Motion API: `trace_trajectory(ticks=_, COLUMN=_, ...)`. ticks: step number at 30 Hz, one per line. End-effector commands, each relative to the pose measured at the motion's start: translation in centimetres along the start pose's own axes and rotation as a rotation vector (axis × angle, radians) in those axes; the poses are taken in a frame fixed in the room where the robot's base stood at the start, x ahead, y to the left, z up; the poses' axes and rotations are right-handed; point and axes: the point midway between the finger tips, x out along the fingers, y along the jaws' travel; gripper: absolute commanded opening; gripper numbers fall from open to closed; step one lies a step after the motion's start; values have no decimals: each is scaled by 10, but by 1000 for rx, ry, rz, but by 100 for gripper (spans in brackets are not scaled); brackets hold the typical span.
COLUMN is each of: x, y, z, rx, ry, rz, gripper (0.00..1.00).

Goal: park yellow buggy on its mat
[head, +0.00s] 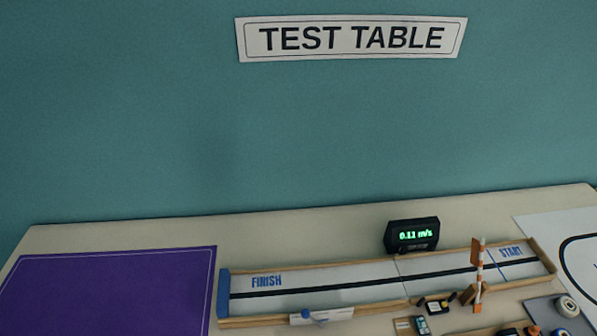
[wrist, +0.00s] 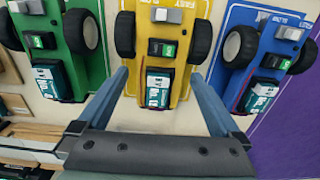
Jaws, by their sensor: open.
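In the wrist view the yellow buggy (wrist: 181,84) is at top centre, with dark wheels, a green switch part and a teal-labelled battery; its upper end is cut off. My gripper (wrist: 160,78) is open, with one blue-grey finger on each side of the buggy's near end. I cannot tell whether either finger touches it. The buggy is not seen in the head view, and neither is my gripper.
A green buggy (wrist: 74,40) stands close on the left and a blue buggy (wrist: 262,65) close on the right. The head view shows a purple mat (head: 110,290), a test track (head: 340,280), a speed display (head: 412,236) and small parts at lower right.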

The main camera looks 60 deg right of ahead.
Motion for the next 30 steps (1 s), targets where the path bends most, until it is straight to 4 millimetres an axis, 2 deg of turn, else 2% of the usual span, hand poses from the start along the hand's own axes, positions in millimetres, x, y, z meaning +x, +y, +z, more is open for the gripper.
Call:
trace_trajectory(ticks=9, x=-65, y=0, z=-1, rx=-1, ry=4, rz=-1, gripper=100)
trace_trajectory(ticks=15, x=-96, y=0, z=-1, rx=-1, ry=4, rz=-1, gripper=100)
trace_trajectory(ticks=21, x=-109, y=0, z=0, rx=0, ry=1, rz=0, gripper=100)
trace_trajectory(ticks=28, x=-110, y=0, z=0, rx=0, ry=1, rz=0, gripper=100)
trace_trajectory(ticks=30, x=-113, y=-3, z=-6, rx=-8, ry=21, rz=-5, gripper=100)
